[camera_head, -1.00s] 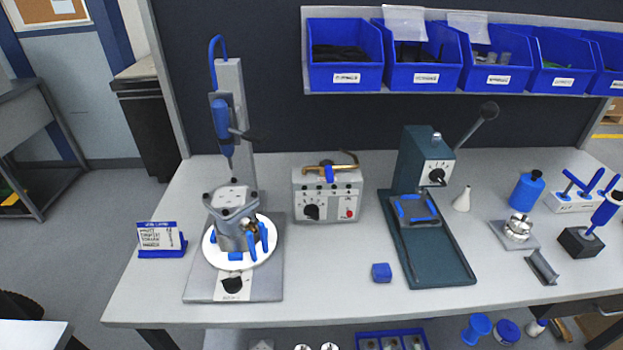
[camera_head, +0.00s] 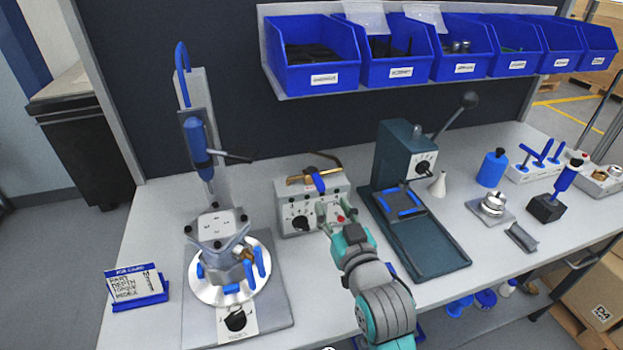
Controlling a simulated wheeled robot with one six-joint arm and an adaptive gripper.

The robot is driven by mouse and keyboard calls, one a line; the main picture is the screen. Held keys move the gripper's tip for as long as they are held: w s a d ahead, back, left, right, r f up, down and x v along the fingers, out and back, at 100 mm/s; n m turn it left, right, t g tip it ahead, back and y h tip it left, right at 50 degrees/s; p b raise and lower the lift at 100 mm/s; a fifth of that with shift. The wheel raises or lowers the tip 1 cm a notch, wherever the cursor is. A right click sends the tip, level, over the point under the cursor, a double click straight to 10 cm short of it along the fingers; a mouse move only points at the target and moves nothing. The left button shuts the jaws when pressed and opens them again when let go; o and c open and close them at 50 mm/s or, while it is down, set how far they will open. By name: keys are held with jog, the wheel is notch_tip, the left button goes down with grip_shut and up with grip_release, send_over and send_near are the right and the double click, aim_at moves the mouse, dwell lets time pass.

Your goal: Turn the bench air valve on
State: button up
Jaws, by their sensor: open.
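The bench air valve is a brass pipe (camera_head: 298,180) with a blue lever (camera_head: 318,182) on top of a grey control box (camera_head: 286,208). The lever lies across the pipe, pointing toward the box's front. My gripper (camera_head: 334,211) is open, in front of the right side of the box and just below the lever in the picture. It seems apart from the lever; whether it touches the box front I cannot tell. My gripper and wrist hide the box's lower right corner and part of the bench.
Left stands a drill stand (camera_head: 199,135) with a clamped housing (camera_head: 220,232) on a round plate. A dark green lever press (camera_head: 402,160) stands close on the right. Blue bins (camera_head: 312,60) hang above the back. A blue card holder (camera_head: 137,290) stands at the front left.

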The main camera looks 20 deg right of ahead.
aim_at(323, 188)
jog(key=w, duration=1)
jog(key=shift+w, duration=0.15)
jog(key=shift+c, duration=0.3)
grip_shut()
